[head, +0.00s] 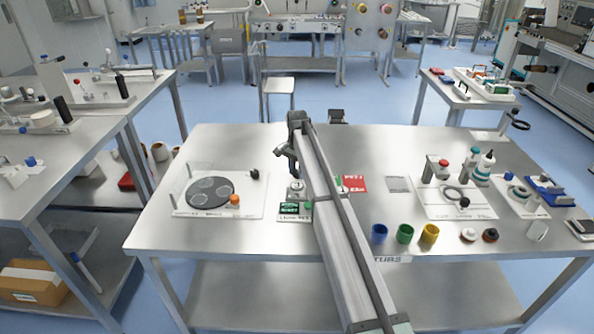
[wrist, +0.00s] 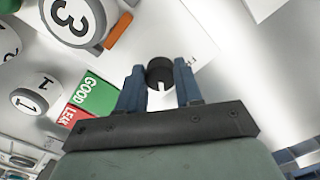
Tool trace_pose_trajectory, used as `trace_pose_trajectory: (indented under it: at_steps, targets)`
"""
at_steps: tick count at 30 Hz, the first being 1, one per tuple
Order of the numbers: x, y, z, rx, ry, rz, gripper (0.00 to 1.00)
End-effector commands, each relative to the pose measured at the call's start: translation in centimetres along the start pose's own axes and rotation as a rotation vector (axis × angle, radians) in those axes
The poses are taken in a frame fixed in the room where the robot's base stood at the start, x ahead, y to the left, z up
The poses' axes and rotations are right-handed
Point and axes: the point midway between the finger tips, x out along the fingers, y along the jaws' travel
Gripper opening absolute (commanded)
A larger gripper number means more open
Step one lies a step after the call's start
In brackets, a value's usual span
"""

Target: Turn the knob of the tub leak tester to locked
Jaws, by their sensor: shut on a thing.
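The knob (wrist: 160,73) is a black round cap with a white mark in the wrist view. It sits between the two blue fingers of my gripper (wrist: 160,88), which is shut on it. A pale plate (wrist: 185,30) lies beyond the knob. The rest of the tester is partly hidden.
A plate with a dark disc (head: 210,191) lies left on the table (head: 220,240). Coloured cups (head: 405,234) stand right of my arm.

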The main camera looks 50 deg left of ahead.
Motion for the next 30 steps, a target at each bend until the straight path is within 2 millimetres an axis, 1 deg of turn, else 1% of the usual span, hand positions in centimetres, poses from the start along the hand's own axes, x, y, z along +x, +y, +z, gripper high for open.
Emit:
trace_pose_trajectory:
  at_steps: [3, 4, 11, 18, 22, 26, 30]
  targets:
    - [0.0, 0.0, 0.0, 0.002, 0.000, -0.001, 0.04]
    - [0.0, 0.0, 0.0, 0.001, 0.000, -0.001, 0.38]
    - [0.0, 0.0, 0.0, 0.000, 0.000, -0.001, 0.60]
    - [0.0, 0.0, 0.0, 0.000, 0.000, 0.000, 0.60]
    - [-0.7, 0.0, 0.0, 0.000, 0.000, -0.001, 0.60]
    - [-2.2, 0.0, 0.0, 0.000, 0.001, -0.001, 0.60]
    - [-4.9, -0.1, -0.1, 0.000, 0.001, -0.002, 0.60]
